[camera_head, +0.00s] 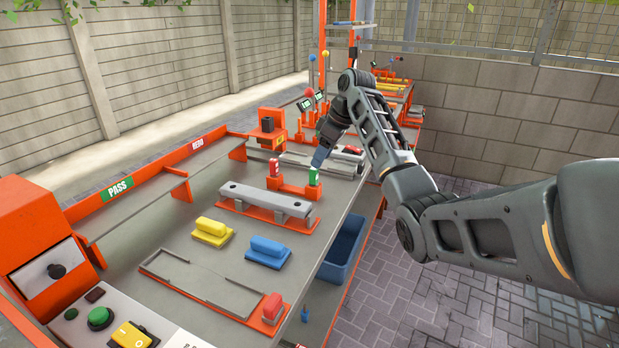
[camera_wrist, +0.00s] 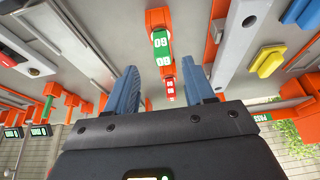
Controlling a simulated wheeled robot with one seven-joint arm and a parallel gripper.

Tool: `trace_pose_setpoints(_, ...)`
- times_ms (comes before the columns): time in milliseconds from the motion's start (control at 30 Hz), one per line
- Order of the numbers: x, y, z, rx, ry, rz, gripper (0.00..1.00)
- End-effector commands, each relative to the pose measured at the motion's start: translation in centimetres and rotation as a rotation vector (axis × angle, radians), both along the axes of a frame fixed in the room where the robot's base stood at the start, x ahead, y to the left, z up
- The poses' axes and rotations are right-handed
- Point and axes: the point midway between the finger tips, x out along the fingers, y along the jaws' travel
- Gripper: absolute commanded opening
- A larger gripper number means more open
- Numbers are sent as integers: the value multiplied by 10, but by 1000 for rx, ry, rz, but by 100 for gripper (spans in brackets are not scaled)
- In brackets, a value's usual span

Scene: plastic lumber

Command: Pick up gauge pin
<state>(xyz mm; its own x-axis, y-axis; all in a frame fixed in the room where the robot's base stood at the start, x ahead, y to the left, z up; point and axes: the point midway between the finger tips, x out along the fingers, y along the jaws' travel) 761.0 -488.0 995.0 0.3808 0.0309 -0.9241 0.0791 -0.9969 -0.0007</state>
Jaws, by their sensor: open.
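A green-topped gauge pin (camera_head: 314,176) stands at the right end of an orange holder (camera_head: 292,187). A red-topped gauge pin (camera_head: 274,168) stands at its left end. In the wrist view the green pin (camera_wrist: 162,45) has white lettering and lies ahead of the fingertips, with the red pin (camera_wrist: 170,89) showing lower between the fingers. My gripper (camera_head: 319,157) is just above the green pin in the head view. In the wrist view my gripper (camera_wrist: 160,68) has its two blue fingers apart, with nothing held between them.
A grey bar on an orange base (camera_head: 265,202) lies in front of the holder. Yellow (camera_head: 212,231) and blue (camera_head: 268,251) blocks lie nearer. A blue bin (camera_head: 344,250) hangs beside the bench. An orange post fixture (camera_head: 267,125) stands behind left.

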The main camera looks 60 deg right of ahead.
Motion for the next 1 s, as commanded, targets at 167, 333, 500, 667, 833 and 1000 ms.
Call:
trace_pose_setpoints(167,9,3,-16,2,2,1,53)
trace_pose_setpoints(333,20,6,-38,1,1,-1,53)
trace_pose_setpoints(500,25,6,-50,-1,0,-1,53)
trace_pose_setpoints(667,25,6,-51,0,-1,-1,53)
trace_pose_setpoints(833,25,6,-51,0,-1,-1,43)
trace_pose_setpoints(1000,25,6,-51,0,-1,-1,26)
